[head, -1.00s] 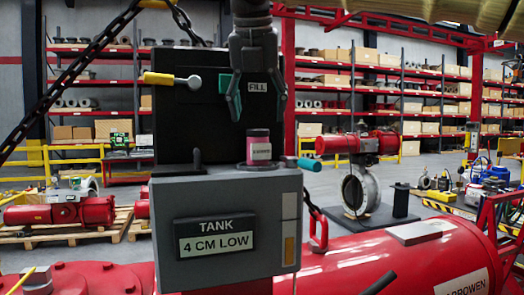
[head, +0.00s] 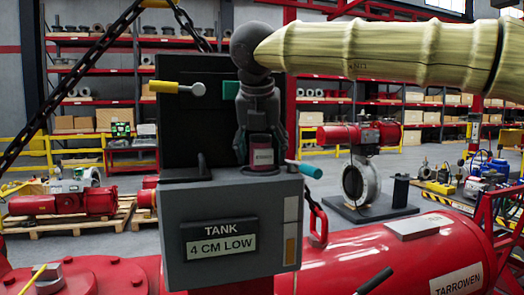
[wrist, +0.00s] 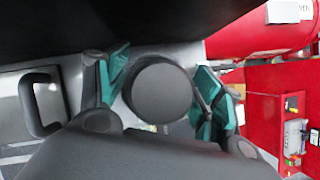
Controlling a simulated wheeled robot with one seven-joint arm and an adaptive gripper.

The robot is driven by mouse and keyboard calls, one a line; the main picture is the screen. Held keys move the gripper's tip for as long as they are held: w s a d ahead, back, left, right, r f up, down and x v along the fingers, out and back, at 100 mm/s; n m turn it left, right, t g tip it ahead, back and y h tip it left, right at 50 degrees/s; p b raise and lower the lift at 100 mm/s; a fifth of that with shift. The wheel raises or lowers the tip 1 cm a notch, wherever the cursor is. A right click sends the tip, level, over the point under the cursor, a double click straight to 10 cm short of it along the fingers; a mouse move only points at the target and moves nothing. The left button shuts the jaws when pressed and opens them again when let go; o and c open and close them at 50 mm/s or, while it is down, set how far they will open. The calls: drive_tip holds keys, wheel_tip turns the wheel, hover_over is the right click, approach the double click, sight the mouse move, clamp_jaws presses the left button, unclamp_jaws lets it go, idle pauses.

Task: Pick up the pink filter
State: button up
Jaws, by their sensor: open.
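The pink filter (head: 263,153) stands upright on top of the grey tank box (head: 190,270), near its right end. It is a short pink cylinder with a pale label. My gripper (head: 263,150) points down over it, with one finger on each side and the filter between them. In the wrist view the filter's dark round top (wrist: 160,92) lies between the two teal-padded fingers, with gaps visible on both sides. My gripper is open and does not hold the filter.
A black panel (head: 185,120) rises close behind the filter. A yellow-handled lever (head: 177,88) and a teal-handled lever (head: 304,169) stick out nearby. A dark handle (wrist: 38,104) stands on the box top. A large red cylinder (head: 400,265) lies at the right.

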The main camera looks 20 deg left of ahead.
drive_tip(key=shift+s+r, duration=0.2)
drive_tip(key=shift+s, duration=0.2)
drive_tip(key=shift+c, duration=0.2)
drive_tip(key=c, duration=0.4)
drive_tip(key=shift+w+f, duration=0.1)
drive_tip(key=shift+w, duration=0.1)
drive_tip(key=c, duration=0.6)
drive_tip(key=shift+s, duration=0.1)
drive_tip(key=shift+c, duration=0.6)
